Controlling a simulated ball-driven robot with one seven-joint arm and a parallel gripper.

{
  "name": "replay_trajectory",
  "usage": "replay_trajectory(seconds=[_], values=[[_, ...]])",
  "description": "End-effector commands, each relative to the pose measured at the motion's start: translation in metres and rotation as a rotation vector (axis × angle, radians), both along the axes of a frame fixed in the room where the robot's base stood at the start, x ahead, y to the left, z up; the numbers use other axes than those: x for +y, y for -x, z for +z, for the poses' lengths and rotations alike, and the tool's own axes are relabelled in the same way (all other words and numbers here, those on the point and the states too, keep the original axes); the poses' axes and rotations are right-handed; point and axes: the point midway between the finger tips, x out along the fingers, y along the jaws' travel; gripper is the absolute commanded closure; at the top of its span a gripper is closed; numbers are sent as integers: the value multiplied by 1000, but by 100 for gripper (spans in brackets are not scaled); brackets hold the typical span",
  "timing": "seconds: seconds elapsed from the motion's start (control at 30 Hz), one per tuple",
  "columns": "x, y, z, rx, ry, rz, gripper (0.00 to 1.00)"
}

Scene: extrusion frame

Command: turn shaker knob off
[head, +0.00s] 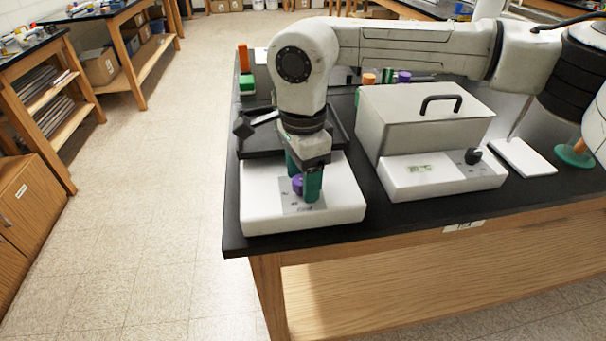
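The shaker is a low white unit (345,205) with a dark platform (262,143) on top, at the front left of the black bench. Its purple knob (297,184) sits on a grey panel on the front face. My gripper (303,187) reaches down from above, with its green fingers at the knob, one on the far left side and one on the near right side. The fingers partly hide the knob. I cannot tell whether they touch it or stand slightly apart from it. The knob's pointer direction is not readable.
A white water bath (425,115) with a black-handled lid and a dark knob (473,156) stands right of the shaker. Beyond it are a white plate (522,157) and a green disc (574,155). A green and orange item (246,75) stands at the back left. Open floor lies left.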

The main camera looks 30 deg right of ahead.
Motion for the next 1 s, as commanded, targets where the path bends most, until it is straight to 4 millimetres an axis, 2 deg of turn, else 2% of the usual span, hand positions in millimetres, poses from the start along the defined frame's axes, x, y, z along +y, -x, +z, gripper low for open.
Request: replay_trajectory(seconds=[0.2, 0.33, 0.8, 1.0], values=[[0, 0, 1, 1, 0, 0, 42], [0, 0, 11, -1, -1, 0, 42], [0, -1, 92, -2, 1, -2, 42], [0, 0, 106, 1, 1, 0, 42]])
